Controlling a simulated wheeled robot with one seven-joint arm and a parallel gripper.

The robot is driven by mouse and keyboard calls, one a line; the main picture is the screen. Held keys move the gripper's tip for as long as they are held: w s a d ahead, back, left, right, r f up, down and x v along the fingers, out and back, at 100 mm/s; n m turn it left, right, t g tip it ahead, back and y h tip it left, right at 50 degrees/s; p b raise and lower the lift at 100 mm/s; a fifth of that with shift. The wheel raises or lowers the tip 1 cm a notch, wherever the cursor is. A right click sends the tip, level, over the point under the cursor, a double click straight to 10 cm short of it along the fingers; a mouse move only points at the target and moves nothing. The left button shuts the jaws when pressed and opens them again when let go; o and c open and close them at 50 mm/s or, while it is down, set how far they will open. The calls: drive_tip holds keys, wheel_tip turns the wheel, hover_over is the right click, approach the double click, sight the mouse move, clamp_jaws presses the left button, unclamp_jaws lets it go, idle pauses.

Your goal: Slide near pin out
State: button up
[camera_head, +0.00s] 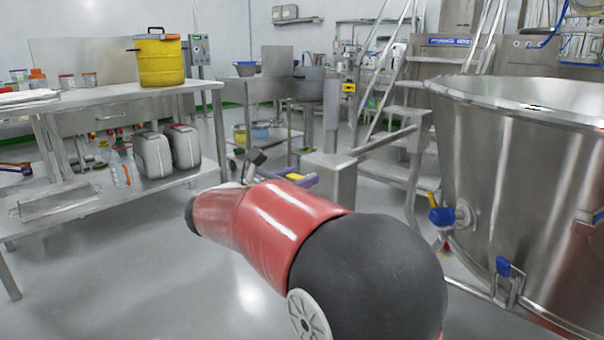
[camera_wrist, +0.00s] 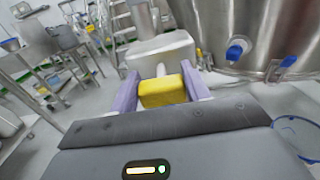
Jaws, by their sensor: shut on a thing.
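My gripper (camera_wrist: 161,82) has two purple fingers, one on each side of a yellow pin handle (camera_wrist: 163,92), and is shut on it. A short pale shaft runs from the handle toward a grey metal housing (camera_wrist: 160,50) just beyond the fingertips. How deep the shaft sits in the housing is hidden. In the head view my gripper (camera_head: 302,181) is small and partly hidden behind my red and black arm. A bit of the yellow handle (camera_head: 295,177) shows there, beside a steel post (camera_head: 331,180).
A large steel vessel (camera_head: 520,190) with blue-handled valves (camera_head: 441,216) stands close on the right. Steel steps (camera_head: 405,150) rise behind the post. A bench (camera_head: 130,92) with a yellow pot (camera_head: 160,60) is on the left. Open floor lies between the bench and my arm.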

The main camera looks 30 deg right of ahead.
drive_tip(key=o, duration=1.4)
drive_tip(key=shift+a, duration=0.25)
drive_tip(key=shift+s, duration=0.1)
drive_tip(key=shift+v, duration=3.85)
